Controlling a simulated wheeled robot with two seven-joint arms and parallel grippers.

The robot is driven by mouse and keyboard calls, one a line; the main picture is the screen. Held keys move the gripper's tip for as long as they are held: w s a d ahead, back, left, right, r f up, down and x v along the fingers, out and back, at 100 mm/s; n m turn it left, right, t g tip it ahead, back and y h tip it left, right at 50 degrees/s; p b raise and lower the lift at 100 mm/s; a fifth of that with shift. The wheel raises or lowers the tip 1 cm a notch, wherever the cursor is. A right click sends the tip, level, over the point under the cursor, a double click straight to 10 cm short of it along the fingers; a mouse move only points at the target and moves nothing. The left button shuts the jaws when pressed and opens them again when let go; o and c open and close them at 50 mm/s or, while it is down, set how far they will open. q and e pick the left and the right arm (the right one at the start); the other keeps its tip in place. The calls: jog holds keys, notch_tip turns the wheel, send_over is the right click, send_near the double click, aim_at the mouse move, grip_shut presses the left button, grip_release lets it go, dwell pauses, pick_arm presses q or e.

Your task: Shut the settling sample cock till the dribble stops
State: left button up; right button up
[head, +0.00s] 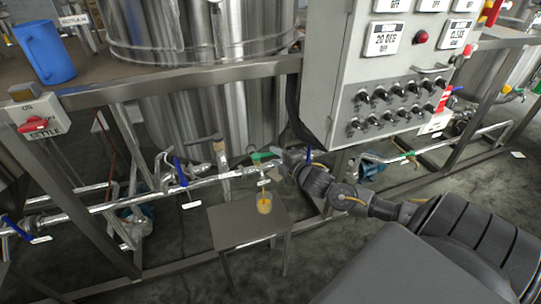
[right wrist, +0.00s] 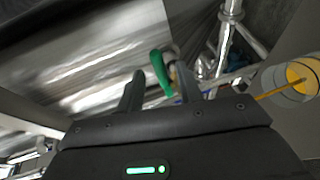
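The sample cock's green lever (head: 262,156) sits on the steel pipe in the middle of the head view. Below it, a thin yellow dribble (head: 263,186) runs into a glass of yellow liquid (head: 264,205) on a small metal stand (head: 228,222). My right gripper (head: 284,160) is close to the lever, on its right side in the head view. In the right wrist view, the green lever (right wrist: 161,74) shows between two open fingers (right wrist: 158,84), with gaps beside it. The yellow stream (right wrist: 276,92) and glass (right wrist: 303,77) are at the right there. My left gripper is out of view.
A grey control box (head: 375,75) with knobs hangs above my right arm. Blue-handled valves (head: 180,172) sit on the same pipe to the left. A frame rail (head: 190,82) crosses above the pipe. A blue jug (head: 44,52) stands at upper left.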

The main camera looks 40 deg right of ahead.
aim_at(271, 154)
jog(key=shift+w+f, duration=0.15)
jog(key=shift+w, duration=0.7)
jog(key=shift+w+f, duration=0.15)
jog(key=shift+w, duration=0.7)
grip_shut()
jog(key=shift+d, duration=0.1)
